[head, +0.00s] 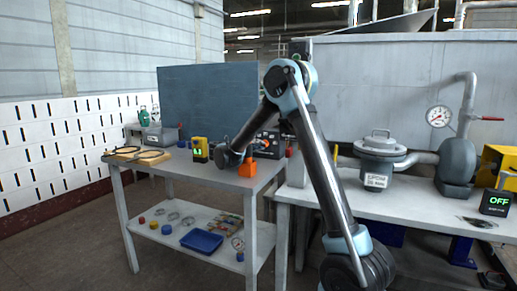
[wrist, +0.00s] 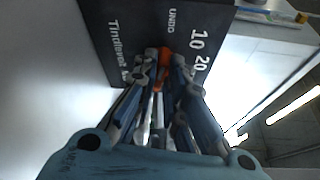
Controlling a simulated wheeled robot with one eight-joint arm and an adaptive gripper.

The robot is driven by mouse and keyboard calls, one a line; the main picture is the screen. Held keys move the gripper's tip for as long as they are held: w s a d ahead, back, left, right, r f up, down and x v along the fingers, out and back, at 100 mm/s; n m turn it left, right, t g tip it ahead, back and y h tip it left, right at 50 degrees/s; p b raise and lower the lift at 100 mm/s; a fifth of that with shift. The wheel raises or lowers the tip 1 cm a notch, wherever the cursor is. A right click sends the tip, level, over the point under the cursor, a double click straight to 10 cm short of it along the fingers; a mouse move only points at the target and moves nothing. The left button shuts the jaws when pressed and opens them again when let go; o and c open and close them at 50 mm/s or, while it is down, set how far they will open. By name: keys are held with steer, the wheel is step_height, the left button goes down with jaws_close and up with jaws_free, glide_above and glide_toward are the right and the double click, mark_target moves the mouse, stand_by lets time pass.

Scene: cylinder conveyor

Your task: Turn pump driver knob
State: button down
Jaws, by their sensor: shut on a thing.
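The pump driver is a black box (head: 269,137) on the left table, partly hidden behind my arm in the head view. In the wrist view its black front panel (wrist: 135,25) fills the upper middle, with white lettering and the numbers 10 and 20. An orange-red knob (wrist: 165,57) on that panel sits between the fingertips of my gripper (wrist: 165,72). My gripper is shut on the knob, and the fingers hide most of it. In the head view my gripper (head: 250,150) is small and reaches the front of the box.
A yellow device (head: 200,149) with a green display stands left of my wrist, and an orange block (head: 247,168) lies just below it. A lidded grey vessel (head: 378,150) with pipes stands on the right table. A display (head: 496,202) reads OFF. A blue tray (head: 202,241) lies on the lower shelf.

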steer(key=shift+s, duration=0.1)
steer(key=m, duration=0.1)
steer(key=m+y, duration=0.2)
steer(key=m, duration=0.1)
steer(key=shift+d+r+g, duration=0.15)
steer(key=shift+r+g, duration=0.15)
steer(key=shift+g, duration=0.1)
steer(key=m+y, duration=0.1)
steer(key=m, duration=0.2)
steer(key=shift+s+d+r+y, duration=0.15)
steer(key=shift+d+r+y, duration=0.05)
steer(key=shift+y, duration=0.2)
steer(key=c, duration=1.6)
jaws_free()
steer(key=shift+c, duration=0.2)
steer(key=shift+r, duration=0.2)
step_height(320, 180, up, 10)
steer(key=shift+f, duration=0.2)
